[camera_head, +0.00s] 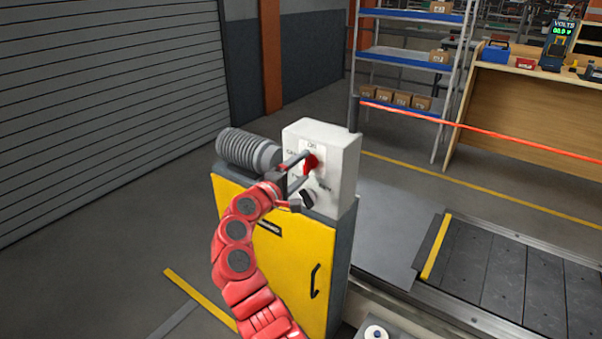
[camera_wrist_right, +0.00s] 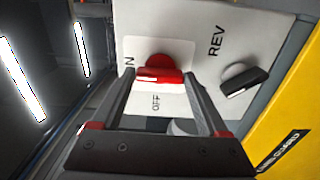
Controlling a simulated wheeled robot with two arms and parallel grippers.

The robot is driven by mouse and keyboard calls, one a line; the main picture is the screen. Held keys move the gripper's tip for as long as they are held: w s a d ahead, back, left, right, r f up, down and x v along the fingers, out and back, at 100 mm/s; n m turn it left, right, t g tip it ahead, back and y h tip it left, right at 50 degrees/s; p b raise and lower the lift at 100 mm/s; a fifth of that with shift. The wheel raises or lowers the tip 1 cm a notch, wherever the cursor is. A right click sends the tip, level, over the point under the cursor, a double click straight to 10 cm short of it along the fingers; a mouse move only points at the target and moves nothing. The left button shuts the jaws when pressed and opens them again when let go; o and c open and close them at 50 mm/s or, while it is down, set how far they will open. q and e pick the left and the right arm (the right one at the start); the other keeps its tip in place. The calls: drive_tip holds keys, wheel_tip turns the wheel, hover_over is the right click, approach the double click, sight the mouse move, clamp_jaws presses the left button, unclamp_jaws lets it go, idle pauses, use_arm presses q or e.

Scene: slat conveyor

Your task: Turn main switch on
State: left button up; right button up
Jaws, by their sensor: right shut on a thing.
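The main switch is a red rotary knob (camera_head: 311,164) on the front of a white control box (camera_head: 345,150). In the right wrist view, the red knob (camera_wrist_right: 160,72) has a white mark on the end of its handle nearest the ON label; the OFF label is at its side. My right gripper (camera_head: 304,167) reaches the box from the front left, with its two fingers on either side of the knob. The right wrist view shows my right gripper (camera_wrist_right: 158,77) shut on the handle. My left gripper is not in view.
A black selector knob (camera_wrist_right: 244,80) marked REV sits beside the switch. The box stands on a yellow cabinet (camera_head: 290,265) with a black handle. A ribbed grey cylinder (camera_head: 245,150) lies behind at left. The slat conveyor (camera_head: 500,275) runs at right, and open floor is at left.

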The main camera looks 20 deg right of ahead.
idle(0.3)
drive_tip(key=o, duration=1.2)
drive_tip(key=shift+o, duration=0.2)
drive_tip(key=v, duration=1.7)
drive_tip(key=shift+s+a+f, duration=0.1)
drive_tip(key=shift+s+a, duration=0.05)
